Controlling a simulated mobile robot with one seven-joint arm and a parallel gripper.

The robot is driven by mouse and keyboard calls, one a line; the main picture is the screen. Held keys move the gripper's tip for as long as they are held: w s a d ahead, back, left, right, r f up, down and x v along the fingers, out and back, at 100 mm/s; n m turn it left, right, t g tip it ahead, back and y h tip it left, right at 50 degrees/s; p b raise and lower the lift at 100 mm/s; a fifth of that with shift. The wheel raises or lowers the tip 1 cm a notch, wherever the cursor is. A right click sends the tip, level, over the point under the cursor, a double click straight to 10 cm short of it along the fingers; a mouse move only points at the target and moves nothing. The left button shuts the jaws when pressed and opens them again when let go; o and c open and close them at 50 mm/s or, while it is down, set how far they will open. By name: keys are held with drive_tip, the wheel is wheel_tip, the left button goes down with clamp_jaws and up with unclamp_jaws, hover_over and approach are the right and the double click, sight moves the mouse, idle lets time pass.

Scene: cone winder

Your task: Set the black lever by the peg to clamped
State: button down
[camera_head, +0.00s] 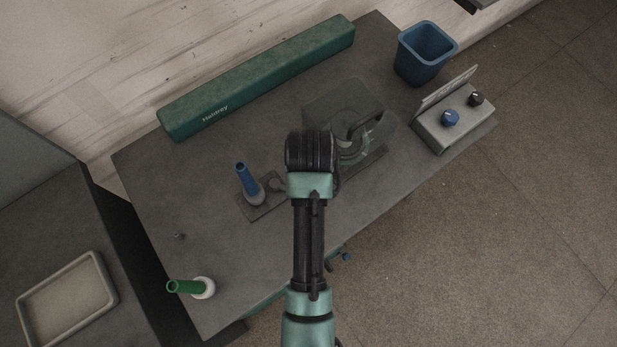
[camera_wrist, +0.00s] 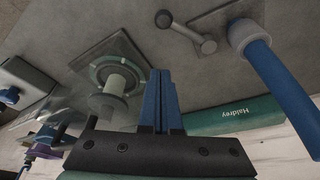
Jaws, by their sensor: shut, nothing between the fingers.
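The dark lever (camera_wrist: 186,32) lies beside the peg in the wrist view, a short arm with a ball knob at one end and a round pivot at the other. It shows small in the head view (camera_head: 277,185), close to my arm. Next to it a blue tube (camera_wrist: 280,90) stands on the pale round base of the peg (camera_wrist: 243,33); the tube also shows in the head view (camera_head: 246,178). My gripper (camera_wrist: 160,76) has blue fingers closed together and empty, apart from the lever. In the head view my wrist hides the fingers. Whether the lever is clamped I cannot tell.
A green wheel-like part with a pale spool (camera_wrist: 116,82) is near the lever, by a clear guard (camera_head: 375,132). A long green Haldrey bar (camera_head: 262,75) lies behind.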

drive_tip(key=x, duration=0.9)
drive_tip(key=shift+w+f, duration=0.1)
drive_tip(key=shift+f, duration=0.25)
drive_tip(key=s+p, duration=0.1)
drive_tip(key=s, duration=0.2)
drive_tip(key=shift+d+r+p, duration=0.1)
drive_tip(key=shift+r+p, duration=0.25)
drive_tip(key=shift+s, duration=0.45)
